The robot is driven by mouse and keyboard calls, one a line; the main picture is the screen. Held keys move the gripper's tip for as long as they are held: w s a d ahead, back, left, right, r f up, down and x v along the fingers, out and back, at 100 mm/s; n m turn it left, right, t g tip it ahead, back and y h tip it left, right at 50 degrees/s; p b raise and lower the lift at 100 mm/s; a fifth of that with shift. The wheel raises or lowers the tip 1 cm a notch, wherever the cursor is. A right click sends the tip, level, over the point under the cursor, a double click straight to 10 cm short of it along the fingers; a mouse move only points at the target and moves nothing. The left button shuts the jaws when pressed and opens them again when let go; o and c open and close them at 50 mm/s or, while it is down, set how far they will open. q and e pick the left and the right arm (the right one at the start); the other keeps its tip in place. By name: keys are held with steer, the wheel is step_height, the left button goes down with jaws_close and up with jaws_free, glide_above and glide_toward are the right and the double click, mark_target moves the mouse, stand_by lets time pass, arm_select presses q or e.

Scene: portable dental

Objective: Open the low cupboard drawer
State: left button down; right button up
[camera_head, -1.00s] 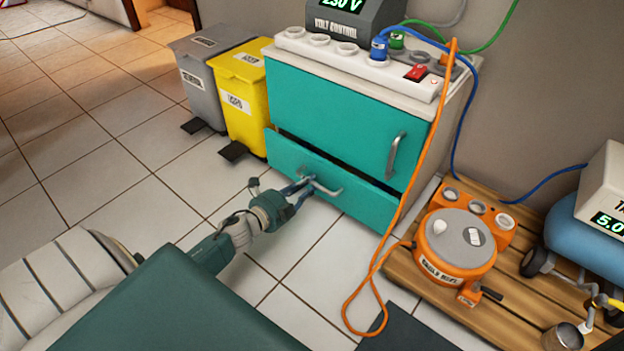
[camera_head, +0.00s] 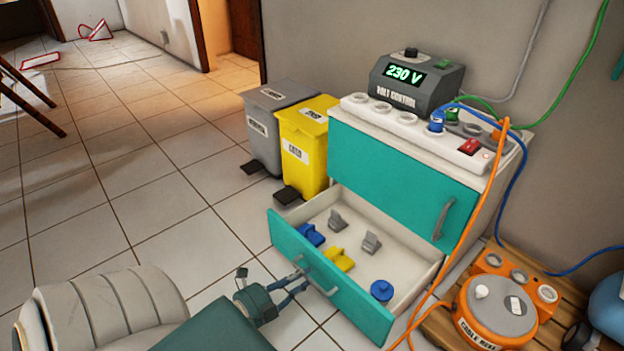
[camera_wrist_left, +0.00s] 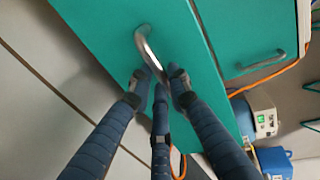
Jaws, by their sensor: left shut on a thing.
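The low drawer (camera_head: 336,292) of the teal and white cupboard (camera_head: 395,178) stands well pulled out. Blue, yellow and grey plug-like pieces lie inside it. In the left wrist view, the fingers (camera_wrist_left: 160,85) close around the lower end of the curved handle (camera_wrist_left: 146,48) in front of the teal drawer face. The upper door with its own handle (camera_head: 444,219) is closed. My right gripper is not in view.
A grey bin (camera_head: 268,128) and a yellow bin (camera_head: 308,150) stand left of the cupboard. An orange cable reel (camera_head: 495,310) sits on a wooden pallet at the right, and its orange cable hangs past the drawer's right end.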

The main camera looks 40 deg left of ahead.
arm_select(q)
steer(key=shift+s, duration=0.45)
steer(key=c, duration=1.6)
jaws_free()
steer(key=shift+c, duration=0.2)
steer(key=v, duration=1.2)
